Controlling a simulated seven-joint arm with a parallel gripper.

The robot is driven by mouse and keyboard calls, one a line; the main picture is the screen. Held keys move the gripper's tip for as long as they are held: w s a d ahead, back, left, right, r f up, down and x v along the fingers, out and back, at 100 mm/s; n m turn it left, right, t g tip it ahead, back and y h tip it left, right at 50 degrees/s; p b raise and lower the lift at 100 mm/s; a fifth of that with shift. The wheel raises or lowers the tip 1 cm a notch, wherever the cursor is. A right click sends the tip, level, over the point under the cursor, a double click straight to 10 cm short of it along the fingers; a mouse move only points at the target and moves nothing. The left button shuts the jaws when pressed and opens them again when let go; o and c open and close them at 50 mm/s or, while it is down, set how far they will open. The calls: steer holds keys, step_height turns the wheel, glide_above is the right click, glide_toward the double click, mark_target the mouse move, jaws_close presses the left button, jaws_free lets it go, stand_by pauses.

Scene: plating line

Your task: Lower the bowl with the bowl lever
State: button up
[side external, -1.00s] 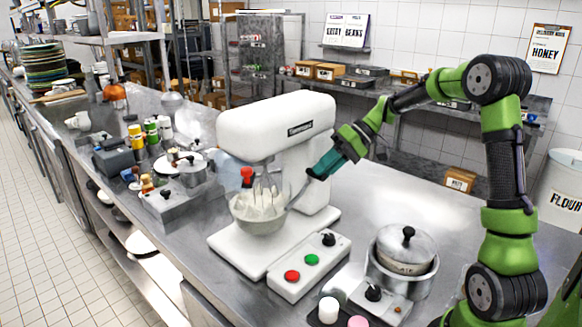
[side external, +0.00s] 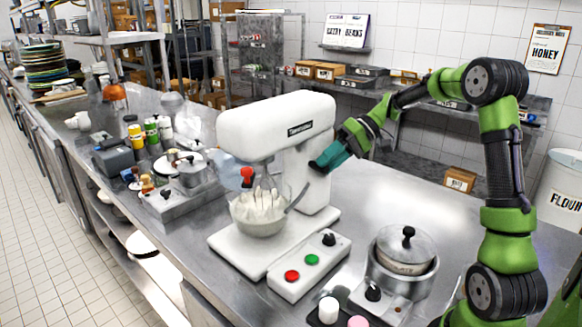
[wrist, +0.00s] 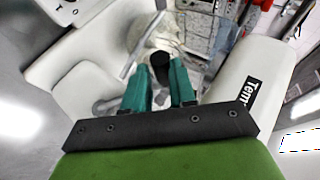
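The white stand mixer (side external: 275,125) stands on the steel counter. Its bowl (side external: 258,215), with pale content, sits under the head around a whisk. The bowl lever (side external: 299,197) is a thin grey rod slanting up from the bowl's right side towards my gripper (side external: 318,166). In the wrist view, a black round knob (wrist: 161,64) sits at and between the teal fingertips of my gripper (wrist: 160,72). The fingers are apart, one on each side of it. I cannot tell whether they press on it. In the side view the gripper hides the lever's upper end.
A control box with red and green buttons (side external: 312,259) and a black knob lies in front of the mixer. A lidded pot (side external: 402,258) stands to its right. Jars and small pans crowd the counter on the left. The counter behind the pot is clear.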

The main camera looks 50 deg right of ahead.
steer(key=o, duration=0.4)
steer(key=shift+s+d+f, duration=0.1)
steer(key=shift+d, duration=0.05)
steer(key=shift+c, duration=0.2)
steer(key=v, duration=1.6)
steer(key=shift+d+r, duration=0.3)
